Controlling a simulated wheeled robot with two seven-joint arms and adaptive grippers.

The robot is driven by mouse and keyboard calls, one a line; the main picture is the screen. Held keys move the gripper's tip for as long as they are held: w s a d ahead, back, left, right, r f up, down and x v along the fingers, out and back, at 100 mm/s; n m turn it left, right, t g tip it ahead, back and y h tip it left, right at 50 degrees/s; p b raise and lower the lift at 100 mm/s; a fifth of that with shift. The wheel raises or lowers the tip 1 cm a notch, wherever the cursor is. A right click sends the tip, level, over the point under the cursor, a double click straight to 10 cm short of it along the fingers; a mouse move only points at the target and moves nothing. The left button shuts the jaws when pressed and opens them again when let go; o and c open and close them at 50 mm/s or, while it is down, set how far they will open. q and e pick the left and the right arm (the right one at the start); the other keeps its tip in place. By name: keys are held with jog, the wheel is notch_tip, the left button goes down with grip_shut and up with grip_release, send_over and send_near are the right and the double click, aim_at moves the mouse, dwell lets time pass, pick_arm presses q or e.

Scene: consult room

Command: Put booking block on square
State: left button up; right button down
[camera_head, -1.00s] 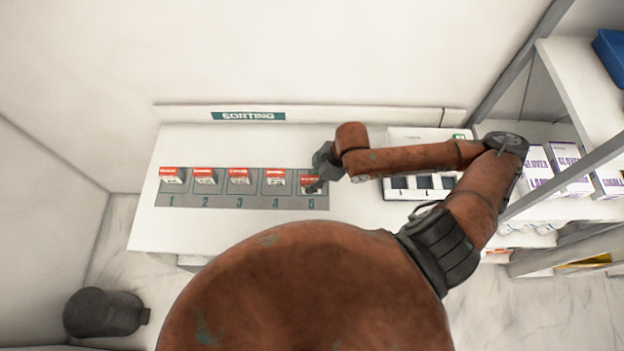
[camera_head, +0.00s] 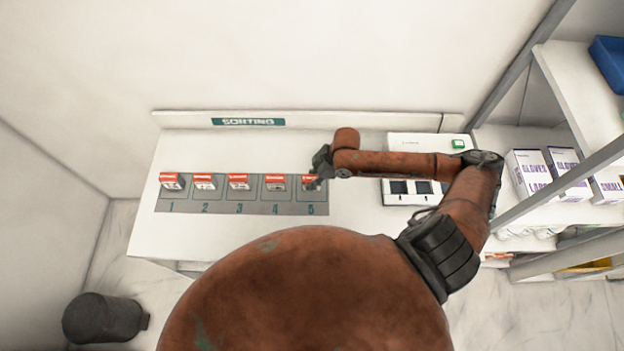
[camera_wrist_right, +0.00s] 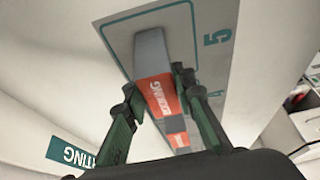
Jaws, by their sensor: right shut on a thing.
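My right gripper (camera_head: 318,170) is at the right end of a grey strip of numbered squares. It is shut on a red-and-white block (camera_head: 309,183), whose white lettering on red is hard to read. In the right wrist view the block (camera_wrist_right: 158,75) stands between the two green-and-black fingers (camera_wrist_right: 160,112). The block is over square 5 (camera_wrist_right: 216,60), whose number shows beside it. I cannot tell whether its base touches the mat. In the head view the gripper partly hides block and square. My left gripper is not in view.
Similar red-and-white blocks stand on squares 1 (camera_head: 171,182), 2 (camera_head: 204,182), 3 (camera_head: 239,182) and 4 (camera_head: 275,182). A white device (camera_head: 425,142) stands right of the strip. Shelves with glove boxes (camera_head: 530,172) are farther right. The white table (camera_head: 165,228) is clear in front.

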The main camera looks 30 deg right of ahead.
jog(key=c, duration=1.6)
grip_release()
jog(key=v, duration=1.2)
